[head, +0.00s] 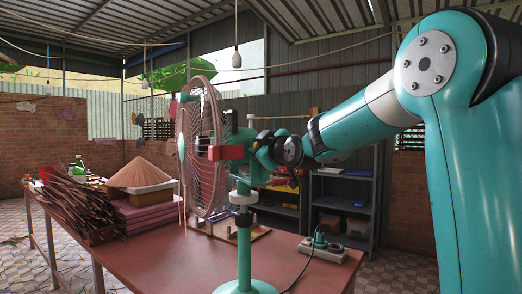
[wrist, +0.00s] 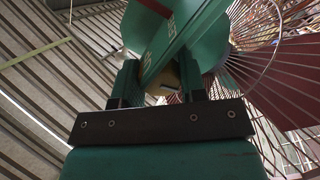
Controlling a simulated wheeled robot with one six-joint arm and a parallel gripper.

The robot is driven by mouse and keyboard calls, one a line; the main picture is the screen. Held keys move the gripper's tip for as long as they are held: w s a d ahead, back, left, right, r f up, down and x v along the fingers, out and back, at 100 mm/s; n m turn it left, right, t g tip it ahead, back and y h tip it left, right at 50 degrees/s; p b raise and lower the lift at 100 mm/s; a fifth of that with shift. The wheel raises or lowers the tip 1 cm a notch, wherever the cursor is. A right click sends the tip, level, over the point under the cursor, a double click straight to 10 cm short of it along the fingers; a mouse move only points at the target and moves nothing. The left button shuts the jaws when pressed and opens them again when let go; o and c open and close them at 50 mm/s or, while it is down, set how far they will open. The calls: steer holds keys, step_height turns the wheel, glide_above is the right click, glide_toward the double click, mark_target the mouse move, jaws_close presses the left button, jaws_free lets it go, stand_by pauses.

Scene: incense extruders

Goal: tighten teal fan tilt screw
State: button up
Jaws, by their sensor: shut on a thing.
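The teal fan (head: 244,240) stands on the table, with its wire cage (head: 205,150) facing left and its upright post below. My gripper (head: 262,150) is at the fan's neck, just behind the cage and motor, reaching in from the right. In the wrist view my gripper (wrist: 160,88) has its two dark fingers on either side of a tan, rounded piece, which looks like the tilt screw (wrist: 163,78). It is shut on this piece. The teal fan body (wrist: 180,35) rises beyond it. The screw is hidden in the head view.
Shelves (head: 345,190) stand behind. The fan cage is close to my gripper's left.

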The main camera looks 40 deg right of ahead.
steer(key=m+b, duration=0.3)
steer(key=shift+f+m, duration=0.2)
steer(key=shift+m, duration=0.1)
steer(key=m+b, duration=0.2)
steer(key=m, duration=0.2)
steer(key=m+b, duration=0.2)
steer(key=m, duration=0.3)
steer(key=shift+r, duration=0.1)
steer(key=shift+m+b, duration=0.7)
steer(key=shift+m, duration=1.2)
steer(key=shift+r, duration=0.1)
steer(key=o, duration=0.9)
